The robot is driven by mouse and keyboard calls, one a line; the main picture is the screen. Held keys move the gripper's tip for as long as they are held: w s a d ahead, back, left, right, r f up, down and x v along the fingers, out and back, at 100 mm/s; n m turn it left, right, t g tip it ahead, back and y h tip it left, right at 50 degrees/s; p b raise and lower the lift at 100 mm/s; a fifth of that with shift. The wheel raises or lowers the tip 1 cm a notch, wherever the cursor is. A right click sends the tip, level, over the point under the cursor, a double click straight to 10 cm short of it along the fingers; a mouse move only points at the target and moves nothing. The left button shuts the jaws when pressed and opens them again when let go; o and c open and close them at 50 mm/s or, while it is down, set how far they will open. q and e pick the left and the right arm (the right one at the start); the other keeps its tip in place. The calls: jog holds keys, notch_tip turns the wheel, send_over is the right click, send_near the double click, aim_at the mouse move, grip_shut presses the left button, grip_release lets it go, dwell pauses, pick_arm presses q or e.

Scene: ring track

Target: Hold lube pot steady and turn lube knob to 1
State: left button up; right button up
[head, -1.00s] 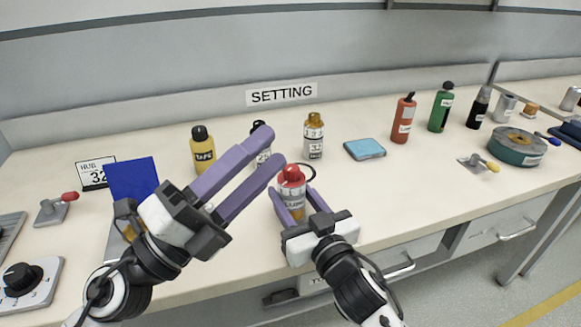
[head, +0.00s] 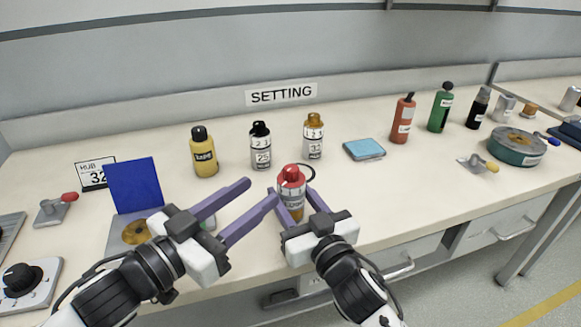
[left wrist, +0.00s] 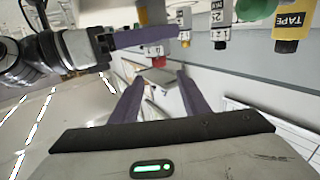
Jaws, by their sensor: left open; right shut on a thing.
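The lube pot (head: 291,203) has a red knob (head: 291,174) on top and stands upright near the front of the bench. My right gripper (head: 298,197) is shut on the pot's body, below the knob. My left gripper (head: 263,189) is open and empty, with its fingers pointing at the pot from the left, a short gap away. In the left wrist view, the red knob (left wrist: 158,62) shows upside down just beyond my open left fingers (left wrist: 158,82). The number the knob points to is too small to read.
A yellow tape bottle (head: 204,155), a black-capped pot (head: 261,148) and a gold-capped pot (head: 313,138) stand behind. A blue pad (head: 364,149) lies to their right. A blue panel (head: 134,185) stands behind my left arm.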

aim_at(291, 168)
pick_arm(q)
jog(key=x, duration=1)
jog(key=shift+w+d, duration=0.25)
grip_shut()
jog(key=shift+s+d+n+t+y, duration=0.2)
jog(key=shift+d+n+t+y, duration=0.1)
jog(key=shift+n+t+y, duration=0.15)
jog(key=n+t+y, duration=0.1)
jog(key=y, duration=0.1)
jog(key=shift+r+n+y, duration=0.1)
jog(key=shift+n+y, duration=0.25)
jog(key=shift+w+a+t, duration=0.1)
jog(key=shift+a+t, duration=0.1)
jog(key=shift+t, duration=0.05)
jog(key=shift+n, duration=0.3)
grip_release()
jog(key=shift+y, duration=0.4)
